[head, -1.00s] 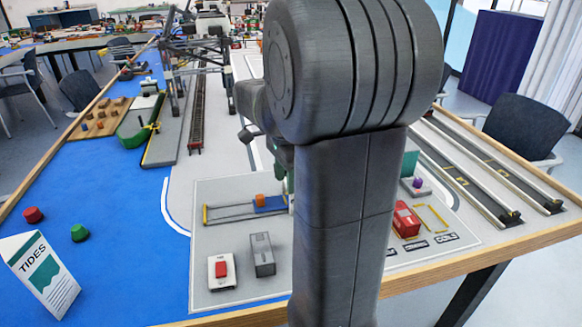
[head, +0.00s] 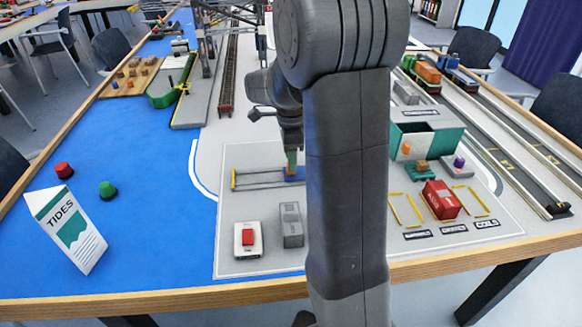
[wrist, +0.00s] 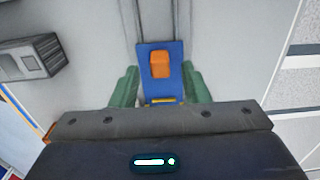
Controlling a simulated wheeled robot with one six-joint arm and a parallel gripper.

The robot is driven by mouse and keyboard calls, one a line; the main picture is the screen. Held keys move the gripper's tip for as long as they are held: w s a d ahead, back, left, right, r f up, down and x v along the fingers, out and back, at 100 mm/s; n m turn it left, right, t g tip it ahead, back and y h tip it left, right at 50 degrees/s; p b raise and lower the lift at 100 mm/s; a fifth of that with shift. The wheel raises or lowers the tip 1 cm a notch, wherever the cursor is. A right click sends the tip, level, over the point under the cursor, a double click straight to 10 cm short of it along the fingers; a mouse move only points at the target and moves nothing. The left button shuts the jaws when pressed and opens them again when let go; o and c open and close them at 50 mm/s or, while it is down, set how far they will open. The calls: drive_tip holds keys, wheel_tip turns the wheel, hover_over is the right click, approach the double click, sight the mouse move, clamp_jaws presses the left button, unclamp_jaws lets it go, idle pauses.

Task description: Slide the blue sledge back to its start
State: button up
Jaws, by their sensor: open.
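The blue sledge (head: 294,174) sits on thin rails (head: 258,179) on a grey board, toward their right part in the head view. In the wrist view the sledge (wrist: 152,85) carries an orange block (wrist: 160,64), and the rails run away from it to the top. My gripper (wrist: 160,74) is open, with one green finger on each side of the sledge. I cannot tell whether the fingers touch it. In the head view my gripper (head: 291,164) points down at the sledge. My arm hides the right end of the rails.
A grey block (head: 291,225) and a box with a red button (head: 248,239) stand in front of the rails. A yellow bar (head: 233,179) marks the rails' left end. A red container (head: 441,199) and a teal bin (head: 430,140) are to the right.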

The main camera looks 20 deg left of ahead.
drive_tip(key=shift+f, duration=1.45)
drive_tip(key=shift+c, duration=0.4)
clamp_jaws()
drive_tip(key=shift+a, duration=0.1)
